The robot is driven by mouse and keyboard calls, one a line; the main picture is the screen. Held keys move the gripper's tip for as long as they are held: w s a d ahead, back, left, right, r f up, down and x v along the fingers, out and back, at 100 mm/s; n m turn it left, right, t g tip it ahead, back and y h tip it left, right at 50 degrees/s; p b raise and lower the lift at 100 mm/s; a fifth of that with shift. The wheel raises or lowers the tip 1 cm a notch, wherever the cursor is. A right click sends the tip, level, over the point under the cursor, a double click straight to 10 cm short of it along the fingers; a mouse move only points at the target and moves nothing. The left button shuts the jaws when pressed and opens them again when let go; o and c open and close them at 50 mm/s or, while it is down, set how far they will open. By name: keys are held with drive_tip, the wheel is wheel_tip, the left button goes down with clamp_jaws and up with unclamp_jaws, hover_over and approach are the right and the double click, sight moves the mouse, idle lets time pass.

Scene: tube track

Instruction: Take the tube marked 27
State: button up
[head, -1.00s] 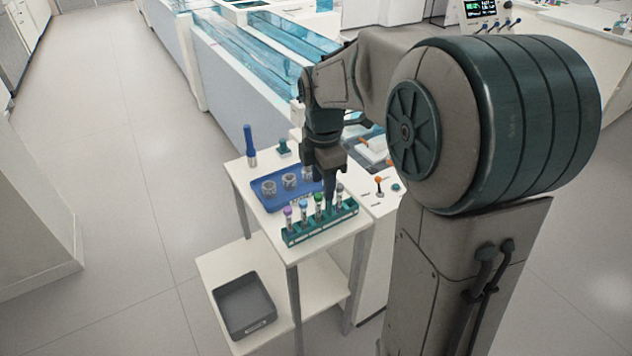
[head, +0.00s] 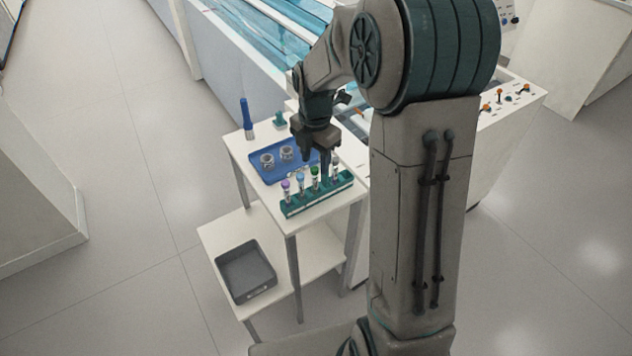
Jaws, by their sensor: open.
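A green tube rack (head: 301,208) stands along the front edge of the white table's top. It holds several upright tubes: a purple-capped tube (head: 286,190), a blue-capped tube (head: 300,184), a green-capped tube (head: 315,178) and a grey-capped tube (head: 335,163) at the right end. No number is legible on any of them, so I cannot tell which is tube 27. My gripper (head: 325,162) points down close to the rack's right half, near the green-capped and grey-capped tubes. Its jaws are open. Its fingertips are small and partly hidden, and I see no tube held.
A blue tray (head: 263,172) with grey round pieces lies behind the rack. A blue upright object (head: 247,120) and a small teal piece (head: 280,120) stand at the back. A dark grey bin (head: 246,272) sits on the lower shelf. Counters stand behind and right.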

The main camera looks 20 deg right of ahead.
sight(315, 168)
wheel_tip(315, 168, down, 5)
drive_tip(key=shift+s+a, duration=0.1)
drive_tip(key=shift+s, duration=0.05)
drive_tip(key=c, duration=0.8)
drive_tip(key=shift+c, duration=0.2)
drive_tip(key=shift+r, duration=0.1)
wheel_tip(315, 168, up, 18)
drive_tip(key=shift+p, duration=0.4)
